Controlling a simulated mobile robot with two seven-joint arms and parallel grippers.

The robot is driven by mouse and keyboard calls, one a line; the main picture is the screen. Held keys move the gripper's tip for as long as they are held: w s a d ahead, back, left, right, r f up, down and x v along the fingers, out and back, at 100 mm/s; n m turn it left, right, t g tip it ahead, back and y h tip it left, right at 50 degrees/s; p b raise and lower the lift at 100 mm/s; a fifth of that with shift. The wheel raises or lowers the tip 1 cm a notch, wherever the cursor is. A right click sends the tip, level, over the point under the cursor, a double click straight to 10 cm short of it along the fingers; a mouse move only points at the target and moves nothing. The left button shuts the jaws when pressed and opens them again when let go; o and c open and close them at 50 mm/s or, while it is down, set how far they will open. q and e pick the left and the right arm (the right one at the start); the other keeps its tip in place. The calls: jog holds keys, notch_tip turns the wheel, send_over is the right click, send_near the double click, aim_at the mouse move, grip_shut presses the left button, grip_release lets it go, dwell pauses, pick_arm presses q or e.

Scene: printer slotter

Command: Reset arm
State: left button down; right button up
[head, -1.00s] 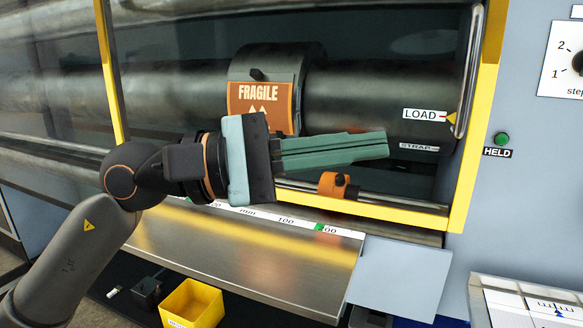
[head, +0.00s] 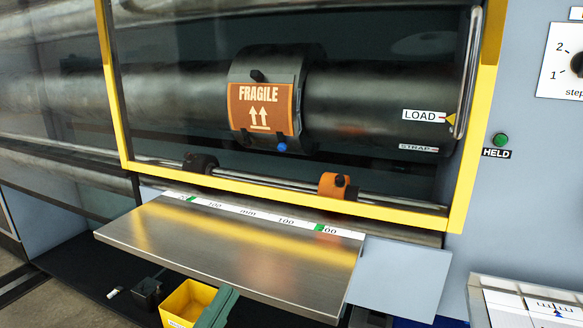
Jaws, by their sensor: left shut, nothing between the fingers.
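My left gripper (head: 222,306) shows only as green fingers at the bottom edge, just right of the yellow bin and in front of the metal shelf. The fingers are together with nothing between them. The rest of that arm is out of view. The right gripper is not in view. The orange FRAGILE label (head: 260,108) with two up arrows is on the dark collar (head: 271,68) around the black roller (head: 370,95).
A yellow frame (head: 470,150) surrounds the roller opening. A metal shelf (head: 240,255) with a millimetre scale juts out below. An orange stop (head: 337,186) and a black stop (head: 200,163) sit on the rail. A yellow bin (head: 187,302) stands below the shelf. A green HELD light (head: 501,140) is at right.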

pick_arm(q)
jog(key=s+a+f+n+g+y+p, duration=0.2)
jog(key=a+f+n+g+y+p, duration=0.1)
jog(key=f+n+y+p, duration=0.4)
jog(key=s+a+f+n+g+y+p, duration=0.1)
jog(key=a+f+n+g+y+p, duration=0.1)
jog(key=a+f+n+y+p, duration=0.4)
jog(key=s+d+f+n+g+p, duration=0.1)
jog(key=s+f+n+g+p, duration=0.2)
jog(key=s+f+g+p, duration=0.3)
jog(key=s+f+p, duration=0.1)
jog(key=s+p, duration=0.1)
jog(key=p, duration=0.2)
jog(key=shift+s+d+n+p, duration=0.15)
jog(key=shift+s+n+p, duration=0.05)
jog(key=shift+n+p, duration=0.2)
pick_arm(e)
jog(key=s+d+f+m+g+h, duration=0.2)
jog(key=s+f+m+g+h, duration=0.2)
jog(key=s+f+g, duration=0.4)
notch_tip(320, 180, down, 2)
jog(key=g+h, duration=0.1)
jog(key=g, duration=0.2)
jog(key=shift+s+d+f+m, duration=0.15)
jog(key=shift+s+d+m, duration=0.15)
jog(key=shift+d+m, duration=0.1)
pick_arm(q)
jog(key=shift+h, duration=0.3)
